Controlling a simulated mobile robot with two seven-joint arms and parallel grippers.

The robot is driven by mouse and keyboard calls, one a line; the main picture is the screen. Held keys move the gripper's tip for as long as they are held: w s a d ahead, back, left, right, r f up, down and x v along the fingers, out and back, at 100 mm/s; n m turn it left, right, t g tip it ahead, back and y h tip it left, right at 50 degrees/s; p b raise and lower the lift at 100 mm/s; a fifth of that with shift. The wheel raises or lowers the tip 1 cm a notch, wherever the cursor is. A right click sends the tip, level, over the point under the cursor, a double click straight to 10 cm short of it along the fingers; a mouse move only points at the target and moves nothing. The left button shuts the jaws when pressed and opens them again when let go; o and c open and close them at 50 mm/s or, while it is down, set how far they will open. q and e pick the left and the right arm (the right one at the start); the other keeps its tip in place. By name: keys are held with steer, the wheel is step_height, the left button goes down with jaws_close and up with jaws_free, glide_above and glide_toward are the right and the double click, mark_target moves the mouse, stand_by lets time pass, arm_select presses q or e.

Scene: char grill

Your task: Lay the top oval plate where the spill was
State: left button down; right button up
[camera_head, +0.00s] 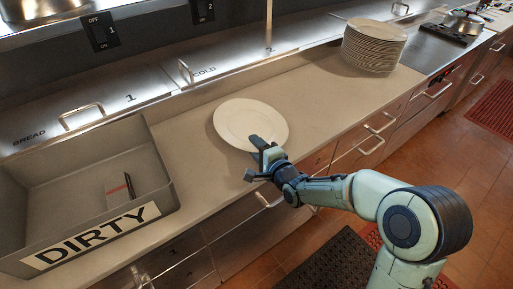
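A white oval plate (240,120) lies flat on the pale counter (310,105), in the middle of the view. A stack of several white oval plates (374,46) stands farther back to the right, by the steel section. My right gripper (254,160) is at the single plate's near rim. Its fingers look spread apart, one over the rim and the other in front of it. Whether it touches the plate is unclear. No spill shows on the visible counter. My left gripper is not in view.
A grey bin labelled DIRTY (95,236) stands at the left, with a folded cloth-like item with a red stripe (120,192) inside. Steel lids with handles run along the back. The counter between plate and stack is clear.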

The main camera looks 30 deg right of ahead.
steer(key=f, duration=0.2)
steer(key=shift+s+f+g, duration=0.3)
steer(key=shift+v, duration=1.25)
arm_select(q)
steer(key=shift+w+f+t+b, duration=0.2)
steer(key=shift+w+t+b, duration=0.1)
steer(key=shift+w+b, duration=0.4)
arm_select(e)
steer(key=r+v, duration=0.1)
steer(key=v, duration=1)
steer(key=shift+w+r, duration=0.3)
steer(key=shift+r, duration=0.1)
